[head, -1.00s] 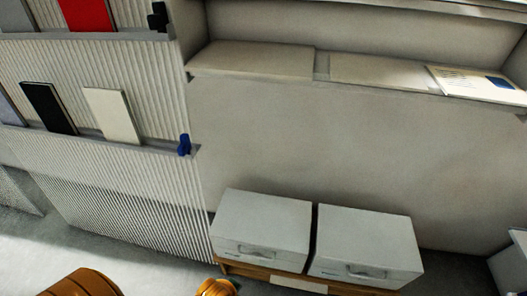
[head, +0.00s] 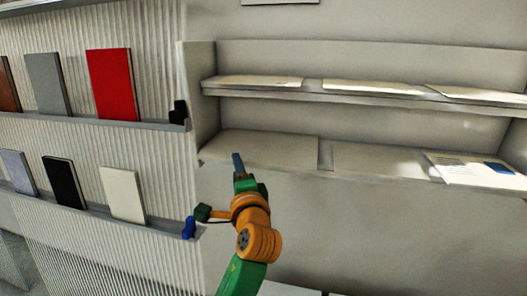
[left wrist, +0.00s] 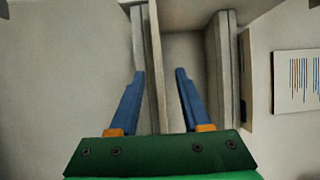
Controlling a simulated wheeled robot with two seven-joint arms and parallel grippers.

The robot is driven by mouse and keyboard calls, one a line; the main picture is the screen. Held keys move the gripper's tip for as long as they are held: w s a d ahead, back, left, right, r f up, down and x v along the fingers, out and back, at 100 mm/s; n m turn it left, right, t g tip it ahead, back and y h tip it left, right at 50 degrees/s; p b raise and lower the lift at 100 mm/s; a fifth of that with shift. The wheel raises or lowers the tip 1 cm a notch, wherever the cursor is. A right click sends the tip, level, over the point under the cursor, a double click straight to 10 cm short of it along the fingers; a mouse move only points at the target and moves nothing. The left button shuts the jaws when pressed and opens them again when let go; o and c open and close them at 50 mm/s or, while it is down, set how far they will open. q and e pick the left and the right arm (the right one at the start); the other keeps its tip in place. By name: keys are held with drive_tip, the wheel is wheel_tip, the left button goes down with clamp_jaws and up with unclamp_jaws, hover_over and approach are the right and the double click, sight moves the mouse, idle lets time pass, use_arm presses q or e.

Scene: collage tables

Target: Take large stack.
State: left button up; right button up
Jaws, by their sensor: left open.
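Flat pale stacks of sheets lie on two wall shelves. On the lower shelf are a broad left stack (head: 265,149), a middle stack (head: 375,160) and a right stack (head: 470,172) with print and a blue patch. I cannot tell for certain which is the large stack; the lower left one looks broadest. My left gripper (head: 238,163) is raised in front of the lower left stack near the shelf's front edge. In the left wrist view, its blue fingers (left wrist: 159,74) are apart, with a pale edge between them that I cannot clearly identify. My right gripper is out of view.
The upper shelf (head: 300,91) carries thinner stacks. A ribbed display wall at left holds a red book (head: 112,84), a black book (head: 64,182) and a cream book (head: 123,194).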

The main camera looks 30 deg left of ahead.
use_arm(q)
drive_tip(key=p+x, duration=0.2)
drive_tip(key=x, duration=0.4)
drive_tip(key=shift+a, duration=0.2)
drive_tip(key=shift+w+f, duration=0.1)
drive_tip(key=shift+f, duration=0.05)
drive_tip(key=shift+c, duration=0.4)
clamp_jaws()
idle(0.5)
